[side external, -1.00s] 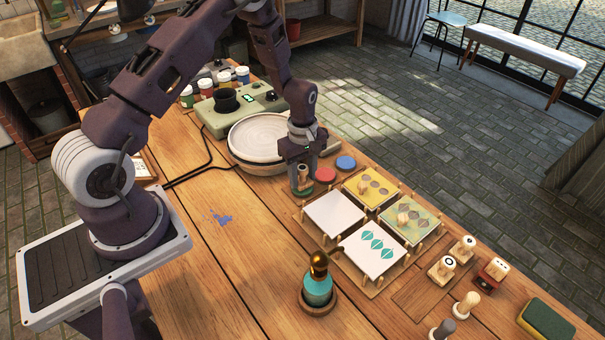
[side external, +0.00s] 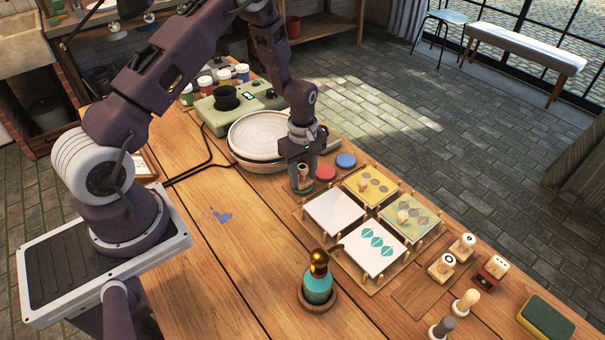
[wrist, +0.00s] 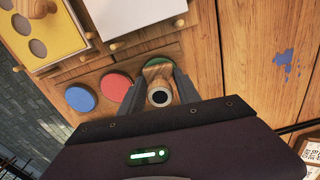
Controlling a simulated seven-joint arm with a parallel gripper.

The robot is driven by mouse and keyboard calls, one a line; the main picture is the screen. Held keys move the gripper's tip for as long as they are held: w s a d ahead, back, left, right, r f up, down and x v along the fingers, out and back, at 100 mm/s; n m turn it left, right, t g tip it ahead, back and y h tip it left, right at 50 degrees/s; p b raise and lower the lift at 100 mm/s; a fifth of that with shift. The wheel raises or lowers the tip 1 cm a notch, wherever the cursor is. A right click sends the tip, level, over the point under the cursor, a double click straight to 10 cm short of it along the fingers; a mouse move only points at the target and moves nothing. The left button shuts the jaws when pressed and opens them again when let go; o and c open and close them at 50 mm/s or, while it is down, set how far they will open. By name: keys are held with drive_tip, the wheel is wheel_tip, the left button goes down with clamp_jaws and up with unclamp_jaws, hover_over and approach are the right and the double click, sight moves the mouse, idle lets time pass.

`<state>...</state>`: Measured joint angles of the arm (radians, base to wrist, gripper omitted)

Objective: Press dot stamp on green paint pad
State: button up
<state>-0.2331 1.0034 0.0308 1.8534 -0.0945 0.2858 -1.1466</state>
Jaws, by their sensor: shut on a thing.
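My gripper (side external: 301,178) is shut on a wooden stamp (wrist: 158,75), upright and directly over the green paint pad (side external: 305,189). The gap, if any, is very small.
The red pad (side external: 325,174) and blue pad (side external: 346,161) lie beside the green one. A blank white tile (side external: 334,212) and patterned tiles stand among wooden pegs to the right. A pale round plate (side external: 262,135) is behind. Several other stamps and a sponge (side external: 546,318) lie at lower right.

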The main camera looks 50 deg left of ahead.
idle(0.3)
drive_tip(key=shift+r, duration=3.5)
